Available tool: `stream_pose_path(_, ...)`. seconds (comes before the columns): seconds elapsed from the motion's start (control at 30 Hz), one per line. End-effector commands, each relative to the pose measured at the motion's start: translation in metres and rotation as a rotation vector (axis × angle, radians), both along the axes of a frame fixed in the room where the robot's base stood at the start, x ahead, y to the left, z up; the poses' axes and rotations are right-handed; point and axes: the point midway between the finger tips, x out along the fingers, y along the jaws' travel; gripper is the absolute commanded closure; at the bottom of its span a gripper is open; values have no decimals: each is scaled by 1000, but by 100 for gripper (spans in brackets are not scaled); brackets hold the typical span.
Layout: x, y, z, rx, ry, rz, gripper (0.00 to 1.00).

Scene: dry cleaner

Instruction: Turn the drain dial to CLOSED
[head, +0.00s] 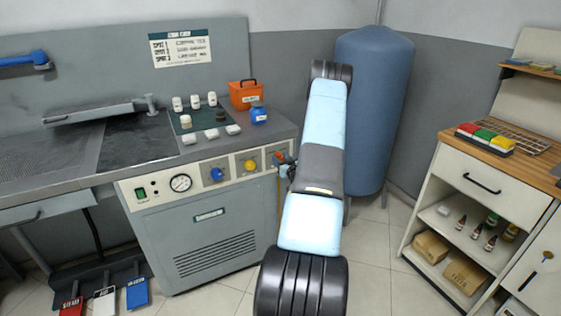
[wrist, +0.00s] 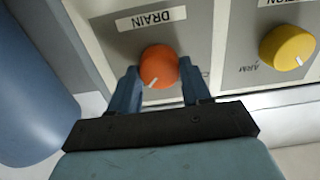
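In the head view, the dial (head: 280,157) is a small orange patch beside my arm, partly hidden. My gripper (wrist: 160,84) is open, with one blue finger on each side of the dial. The left finger is very close to the dial; contact cannot be told. The right finger stands a little apart and covers part of a small label beginning with C (wrist: 204,74).
A yellow dial (wrist: 287,47) is right of the drain dial in the wrist view. A blue dial (head: 217,174) and a gauge (head: 180,183) share the panel in the head view. A blue tank (head: 375,105) stands close behind my arm. A wooden-topped cabinet (head: 490,195) is at the right.

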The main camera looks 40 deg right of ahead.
Motion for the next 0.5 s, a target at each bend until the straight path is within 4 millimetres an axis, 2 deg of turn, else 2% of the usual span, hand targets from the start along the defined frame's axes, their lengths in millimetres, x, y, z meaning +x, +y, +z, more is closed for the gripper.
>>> stream_pose_path(0.03,0,0,0,0,0,0,60)
stream_pose_path(0.27,0,0,0,0,0,1,82)
stream_pose_path(0.3,0,6,0,1,1,2,83)
stream_pose_path(0.5,2,4,0,-18,4,5,83)
